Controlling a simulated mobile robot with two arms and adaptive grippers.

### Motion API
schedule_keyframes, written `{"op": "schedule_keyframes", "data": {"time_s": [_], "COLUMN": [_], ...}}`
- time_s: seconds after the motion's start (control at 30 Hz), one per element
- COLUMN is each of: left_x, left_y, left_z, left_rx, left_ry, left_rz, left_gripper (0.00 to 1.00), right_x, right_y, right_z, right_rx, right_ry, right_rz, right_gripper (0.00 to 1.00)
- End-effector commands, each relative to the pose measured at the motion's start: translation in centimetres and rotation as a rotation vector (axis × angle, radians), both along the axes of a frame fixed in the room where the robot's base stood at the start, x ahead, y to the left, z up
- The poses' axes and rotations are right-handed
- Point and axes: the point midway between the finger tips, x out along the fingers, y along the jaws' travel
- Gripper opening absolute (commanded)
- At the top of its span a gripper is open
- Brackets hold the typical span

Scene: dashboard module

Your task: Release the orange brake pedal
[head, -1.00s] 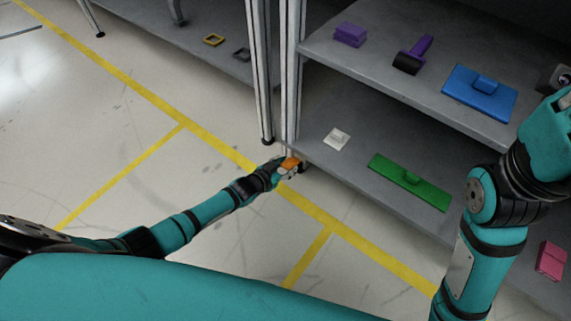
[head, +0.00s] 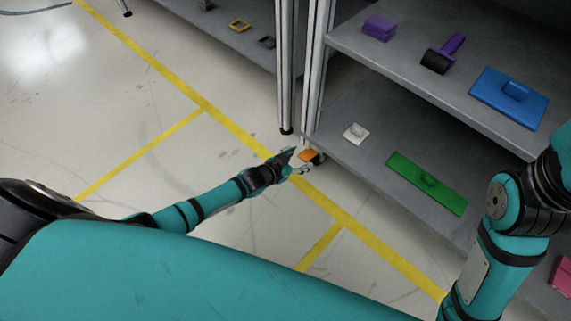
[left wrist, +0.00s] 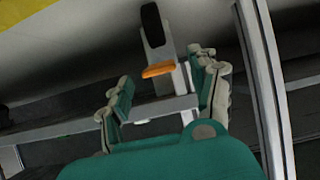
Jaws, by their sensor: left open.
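The orange brake pedal (head: 309,155) is on the caster at the foot of the shelf's corner post. In the left wrist view the pedal (left wrist: 159,70) sticks out below the black wheel (left wrist: 152,25), between and beyond my fingertips. My left gripper (head: 298,161) is open at the pedal, with its fingers (left wrist: 165,88) spread to either side. I see no clear contact between fingers and pedal. My right arm (head: 505,215) shows at the right, but its gripper is outside the view.
The shelf's lower board (head: 345,165) holds a white piece (head: 355,132) and a green plate (head: 428,182). Its upper board (head: 400,75) holds purple and blue pieces. Metal posts (head: 313,75) stand just beyond the left gripper. The floor with yellow lines (head: 180,150) is open at left.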

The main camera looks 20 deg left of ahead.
Motion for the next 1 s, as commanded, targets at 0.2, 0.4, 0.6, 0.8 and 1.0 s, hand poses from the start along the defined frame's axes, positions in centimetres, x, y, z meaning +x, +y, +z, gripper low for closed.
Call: {"op": "schedule_keyframes", "data": {"time_s": [0.2,0.4,0.6,0.8,1.0], "left_x": [-4.0,-6.8,-7.8,-7.9,-7.9], "left_y": [1.4,2.5,2.9,2.9,2.9], "left_z": [2.1,3.9,4.6,4.7,4.7], "left_rx": [0.002,0.002,0.002,0.002,0.001], "left_ry": [0.001,0.001,-0.001,-0.001,0.000], "left_rz": [-0.002,-0.002,-0.001,-0.001,0.000], "left_gripper": [0.62,0.62,0.62,0.62,0.62], "right_x": [0.0,0.0,0.0,0.1,0.1], "right_y": [0.0,0.0,0.0,0.0,0.0], "right_z": [0.0,0.0,0.0,0.0,0.0], "right_rx": [0.000,0.000,0.000,0.000,0.000], "right_ry": [0.002,0.002,0.002,0.003,0.003], "right_rz": [0.000,0.000,0.000,0.001,0.001], "right_gripper": [0.00,0.00,0.00,0.00,0.00]}}
